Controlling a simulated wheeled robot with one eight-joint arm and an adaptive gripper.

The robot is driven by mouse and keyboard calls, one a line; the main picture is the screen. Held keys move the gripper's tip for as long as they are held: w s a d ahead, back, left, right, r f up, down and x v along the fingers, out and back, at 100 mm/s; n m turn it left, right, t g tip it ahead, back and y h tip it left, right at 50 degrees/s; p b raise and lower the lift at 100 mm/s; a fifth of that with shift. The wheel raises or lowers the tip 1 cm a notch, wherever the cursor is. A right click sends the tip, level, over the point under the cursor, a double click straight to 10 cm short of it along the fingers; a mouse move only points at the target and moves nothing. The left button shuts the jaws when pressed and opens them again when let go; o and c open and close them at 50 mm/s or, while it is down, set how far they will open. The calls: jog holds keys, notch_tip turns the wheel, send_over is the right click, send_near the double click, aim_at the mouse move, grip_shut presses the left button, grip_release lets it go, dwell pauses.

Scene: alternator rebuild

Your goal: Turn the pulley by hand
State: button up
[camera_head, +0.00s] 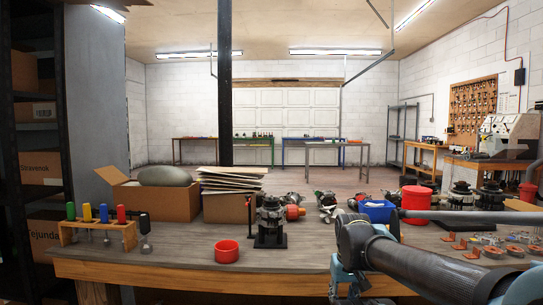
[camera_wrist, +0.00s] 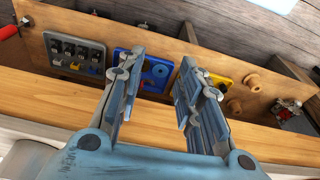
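An alternator-like unit (camera_head: 270,214) stands on a black stand near the middle of the workbench (camera_head: 180,258) in the head view. I cannot make out which part of it is the pulley. An orange-red round part (camera_head: 293,212) shows just to its right; I cannot tell whether it is attached. My gripper (camera_wrist: 160,62) is open in the wrist view, with two separated fingers and nothing between them. In the head view, my arm comes from the lower right and my gripper hangs at the bench's front edge, to the right of the unit and apart from it.
A red cup (camera_head: 227,251) stands left of the unit. A rack of coloured-handled tools (camera_head: 98,228) is at the left. A blue bin (camera_head: 376,211) and red canister (camera_head: 416,198) stand behind my arm. The wrist view shows a wooden panel with a grey tray (camera_wrist: 75,52) and a blue tray (camera_wrist: 150,70).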

jog(key=o, duration=0.4)
jog(key=shift+s+a+r, duration=0.1)
jog(key=shift+r, duration=0.05)
jog(key=o, duration=0.3)
jog(key=w+r+n, duration=0.1)
jog(key=w+r, duration=0.1)
jog(key=r, duration=0.2)
jog(key=w+a+r+n, duration=0.1)
jog(key=w+r, duration=0.1)
jog(key=r, duration=0.2)
jog(key=w+a+r+n, duration=0.1)
jog(key=w+r+n, duration=0.1)
jog(key=r, duration=0.2)
jog(key=shift+w, duration=0.4)
jog(key=shift+o, duration=0.2)
notch_tip(320, 180, up, 26)
jog(key=n+g, duration=0.2)
jog(key=n, duration=1.3)
send_over(272, 202)
jog(key=w, duration=0.3)
notch_tip(272, 202, down, 16)
jog(key=shift+w+a+f, duration=0.15)
